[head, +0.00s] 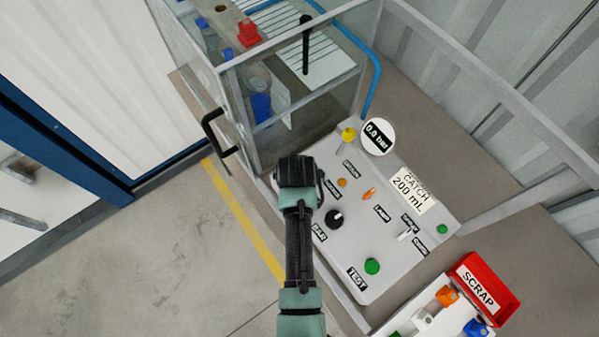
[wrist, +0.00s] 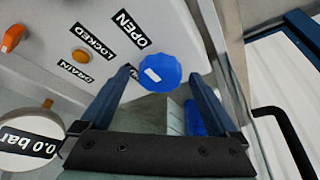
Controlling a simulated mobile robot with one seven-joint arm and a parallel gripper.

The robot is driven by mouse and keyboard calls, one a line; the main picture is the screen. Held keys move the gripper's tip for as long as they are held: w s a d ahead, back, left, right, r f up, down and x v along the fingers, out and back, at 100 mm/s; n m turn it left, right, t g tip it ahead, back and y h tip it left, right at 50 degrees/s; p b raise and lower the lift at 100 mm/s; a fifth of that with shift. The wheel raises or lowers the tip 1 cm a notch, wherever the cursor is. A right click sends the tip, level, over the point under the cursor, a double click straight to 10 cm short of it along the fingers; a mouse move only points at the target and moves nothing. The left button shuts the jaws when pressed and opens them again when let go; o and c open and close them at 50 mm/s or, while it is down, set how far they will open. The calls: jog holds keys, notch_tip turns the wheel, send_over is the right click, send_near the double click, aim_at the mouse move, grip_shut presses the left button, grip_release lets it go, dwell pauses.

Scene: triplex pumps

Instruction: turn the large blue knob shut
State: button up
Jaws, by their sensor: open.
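The large blue knob (wrist: 159,70) shows in the wrist view. It has a scalloped edge and a white mark on its left part. The label OPEN (wrist: 130,30) is on the panel above and left of it. My gripper (wrist: 163,80) is open, with one dark blue finger at each side of the knob in the picture. I cannot tell whether the fingers touch it or how far they are from it. In the head view my arm end covers the knob and the gripper fingers.
The grey panel (head: 385,255) carries a black knob (head: 334,219), a green TEST button (head: 372,266), a yellow lever (head: 348,134) and a gauge reading 0.0 bar (head: 378,137). A glass cabinet (head: 300,125) stands behind it. A red SCRAP bin (head: 483,288) is at the lower right.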

jog(key=c, duration=1.4)
jog(key=shift+n, duration=0.4)
jog(key=n, duration=0.1)
jog(key=n+y, duration=0.1)
jog(key=n, duration=0.1)
jog(key=shift+d+n+y, duration=0.25)
jog(key=shift+n+y, duration=0.05)
jog(key=n, duration=0.2)
jog(key=n+g+y+b, duration=0.1)
jog(key=n, duration=0.1)
jog(key=shift+w+d+f+n+y, duration=0.1)
jog(key=shift+w+n+y, duration=0.05)
jog(key=shift+n+y, duration=0.15)
jog(key=n+g+b, duration=0.1)
jog(key=n, duration=0.1)
jog(key=n+y+b, duration=0.1)
jog(key=n+b, duration=0.1)
jog(key=n, duration=0.1)
jog(key=shift+w+d+g+b, duration=0.2)
jog(key=shift+g+b, duration=0.1)
jog(key=shift+g, duration=0.1)
jog(key=shift+n+g+b, duration=0.8)
jog(key=shift+n+b, duration=0.5)
jog(key=shift+n, duration=0.7)
